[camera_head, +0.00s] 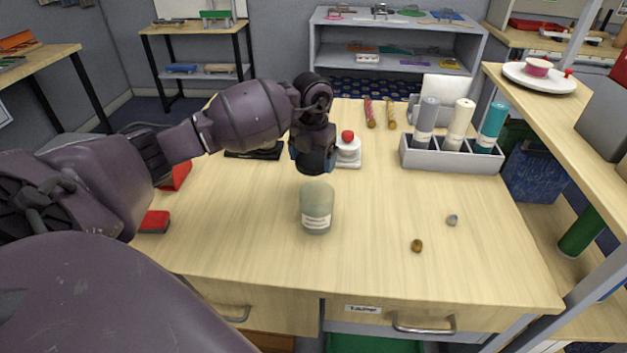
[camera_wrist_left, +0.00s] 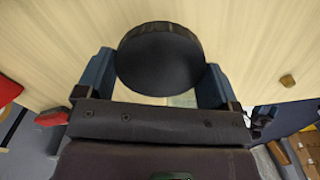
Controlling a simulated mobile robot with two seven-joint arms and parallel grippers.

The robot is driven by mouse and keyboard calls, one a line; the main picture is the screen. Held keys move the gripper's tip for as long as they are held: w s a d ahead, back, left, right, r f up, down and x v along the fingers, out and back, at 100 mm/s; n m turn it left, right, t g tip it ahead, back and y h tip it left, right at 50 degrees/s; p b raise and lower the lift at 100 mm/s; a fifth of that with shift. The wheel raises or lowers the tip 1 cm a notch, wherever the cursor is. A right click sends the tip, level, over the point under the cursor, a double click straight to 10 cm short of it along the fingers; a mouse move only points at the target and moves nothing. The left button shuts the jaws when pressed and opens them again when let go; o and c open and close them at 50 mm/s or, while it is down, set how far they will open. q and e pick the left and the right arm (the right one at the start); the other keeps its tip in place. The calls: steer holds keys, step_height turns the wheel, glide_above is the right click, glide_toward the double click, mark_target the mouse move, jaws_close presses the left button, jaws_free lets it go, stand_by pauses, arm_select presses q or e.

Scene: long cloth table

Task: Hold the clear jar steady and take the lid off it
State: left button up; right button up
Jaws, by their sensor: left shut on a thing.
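The clear jar (camera_head: 316,208), pale green with a white label, stands upright on the table, its top bare of any lid. My left gripper (camera_head: 314,166) is above and slightly behind it in the head view, pointing down. In the left wrist view a round black lid (camera_wrist_left: 160,58) sits between the two blue fingers of my left gripper (camera_wrist_left: 155,80), which is shut on it. The lid looks apart from the jar, with a small gap in the head view. A pale bit of the jar (camera_wrist_left: 184,100) shows below the lid. My right gripper is not in view.
A grey rack (camera_head: 450,155) with several bottles stands at the back right. A white base with a red button (camera_head: 348,150) is behind the gripper. Two small knobs lie at the right, one brown (camera_head: 417,246) and one grey (camera_head: 452,220). The table front is clear.

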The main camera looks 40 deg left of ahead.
mark_target(312, 160)
arm_select(q)
steer(key=shift+f+b, duration=0.3)
steer(key=shift+f, duration=3.25)
steer(key=shift+f, duration=0.2)
steer(key=o, duration=0.8)
steer(key=shift+c, duration=0.2)
steer(key=shift+r, duration=0.1)
step_height(312, 160, up, 12)
steer(key=shift+r+p, duration=0.1)
steer(key=shift+p, duration=0.45)
steer(key=shift+s, duration=0.1)
